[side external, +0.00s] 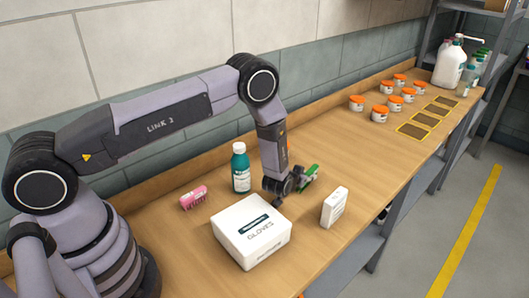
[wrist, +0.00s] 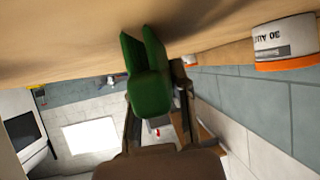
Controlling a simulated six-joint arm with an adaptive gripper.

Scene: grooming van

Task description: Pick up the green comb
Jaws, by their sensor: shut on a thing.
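The green comb (side external: 310,173) is in the jaws of my gripper (side external: 297,181), in the middle of the wooden bench. In the wrist view the comb (wrist: 148,92) fills the gap between the two fingers of my gripper (wrist: 157,92), which is shut on it. Two green prongs point away from the fingers. The fingers hide part of the comb. How far it is above the bench top is hard to tell.
A white gloves box (side external: 250,232), a green bottle (side external: 240,168), a pink pack (side external: 194,197) and a small white box (side external: 334,207) stand close around my gripper. Several orange-lidded jars (side external: 379,113) and a white pump bottle (side external: 449,65) are farther along the bench.

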